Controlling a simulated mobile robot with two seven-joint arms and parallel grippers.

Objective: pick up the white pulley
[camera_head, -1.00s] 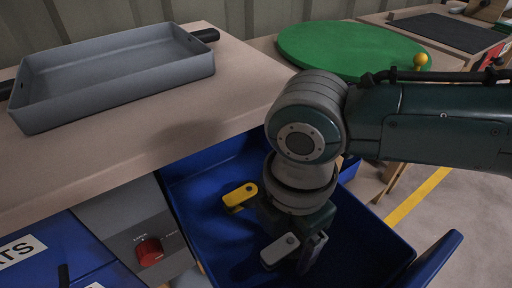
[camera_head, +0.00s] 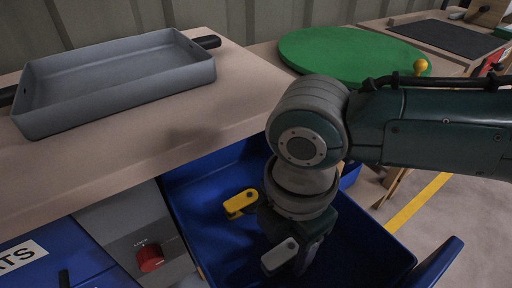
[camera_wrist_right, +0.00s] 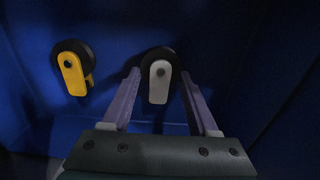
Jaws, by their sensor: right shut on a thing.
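The white pulley (camera_head: 279,256) is in the open blue drawer (camera_head: 345,262), at my right gripper (camera_head: 298,258). In the right wrist view the white pulley (camera_wrist_right: 159,82), with a dark wheel behind its pale plate, sits between the two fingers of the right gripper (camera_wrist_right: 160,88). The right gripper is shut on the white pulley. A yellow pulley (camera_head: 240,203) lies in the drawer to the left of the gripper; it also shows in the right wrist view (camera_wrist_right: 73,74), left of the fingers and apart from them. My left gripper is not in view.
A grey tray (camera_head: 120,98) stands on the bench (camera_head: 110,165) above the drawer. A green round board (camera_head: 345,50) with a yellow knob (camera_head: 420,66) lies behind my right arm. The drawer walls surround the right gripper. A red knob (camera_head: 150,257) is left of the drawer.

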